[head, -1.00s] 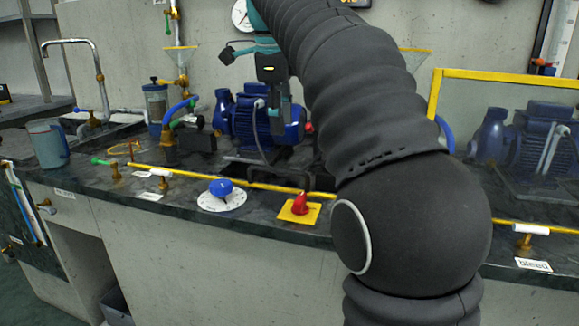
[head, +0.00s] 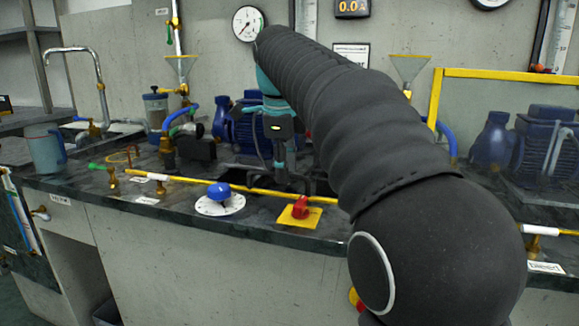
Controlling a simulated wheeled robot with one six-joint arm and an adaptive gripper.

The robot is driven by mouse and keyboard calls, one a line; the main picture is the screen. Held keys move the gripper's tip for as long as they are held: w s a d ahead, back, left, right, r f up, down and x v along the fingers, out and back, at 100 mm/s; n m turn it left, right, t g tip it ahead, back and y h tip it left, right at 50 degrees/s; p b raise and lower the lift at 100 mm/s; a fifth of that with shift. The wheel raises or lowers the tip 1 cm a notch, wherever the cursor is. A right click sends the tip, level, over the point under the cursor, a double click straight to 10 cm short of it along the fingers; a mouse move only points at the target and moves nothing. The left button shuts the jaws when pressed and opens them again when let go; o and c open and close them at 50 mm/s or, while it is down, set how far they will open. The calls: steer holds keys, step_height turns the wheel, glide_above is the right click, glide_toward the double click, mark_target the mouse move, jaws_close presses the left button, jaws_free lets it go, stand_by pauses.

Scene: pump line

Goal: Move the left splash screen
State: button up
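A yellow bar (head: 238,188) runs low along the front of the bench on the left, before the left blue pump (head: 232,127). It looks like part of the left splash screen; I see no upright yellow frame above it, and cannot tell how the screen's pane lies. The right splash screen (head: 505,75) stands upright, a clear pane with a yellow frame, in front of the right pump. My gripper (head: 281,178), teal and grey, points down in front of the left pump, behind the yellow bar. Its fingertips are small and dark, so their opening and any contact are unclear.
A blue dial knob (head: 219,191) and a red knob on a yellow plate (head: 300,209) sit at the bench front. Brass valves (head: 113,180) and a grey-blue jug (head: 44,150) stand at left. My arm hides the bench between the two pumps.

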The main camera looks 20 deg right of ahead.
jaws_close()
